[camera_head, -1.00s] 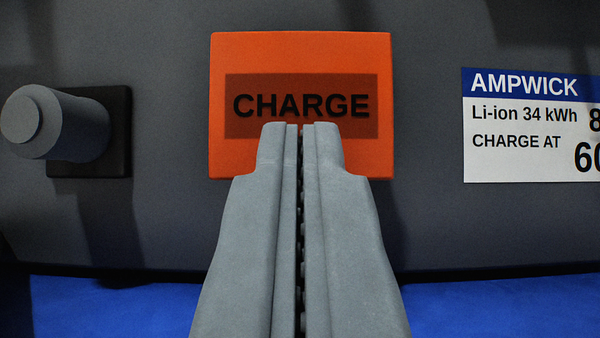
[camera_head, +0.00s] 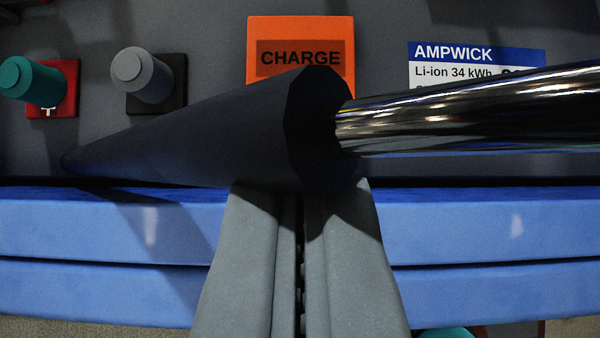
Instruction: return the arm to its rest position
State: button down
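My gripper (camera_head: 301,215) rises from the bottom middle of the view. Its two grey fingers lie side by side with only a narrow gap, and I see nothing held between them. The fingertips are hidden behind a dark tapered cylinder (camera_head: 215,135) that crosses the view. A shiny metal rod (camera_head: 470,108) comes out of its right end and runs to the right edge. I cannot tell whether the cylinder touches my fingers. The orange CHARGE panel (camera_head: 300,30) is beyond it on the grey wall, its lower part covered.
A grey knob on a black plate (camera_head: 140,75) and a teal knob on a red plate (camera_head: 30,80) stick out at left. A white and blue AMPWICK label (camera_head: 475,53) is at right, partly covered. Blue ledges (camera_head: 90,225) run along below the wall.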

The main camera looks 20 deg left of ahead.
jog(key=v, duration=0.8)
jog(key=s+a+r+n+t+y, duration=0.1)
jog(key=s+a+n+t+y, duration=0.2)
jog(key=a+n+t, duration=0.95)
jog(key=s+a+r+n+t+y, duration=0.1)
jog(key=s+a, duration=0.3)
jog(key=a, duration=0.4)
jog(key=s+a+r+n+t+y, duration=0.1)
jog(key=s+a+y, duration=0.2)
jog(key=s+a, duration=0.2)
jog(key=a, duration=0.2)
jog(key=shift+s+a+t, duration=0.35)
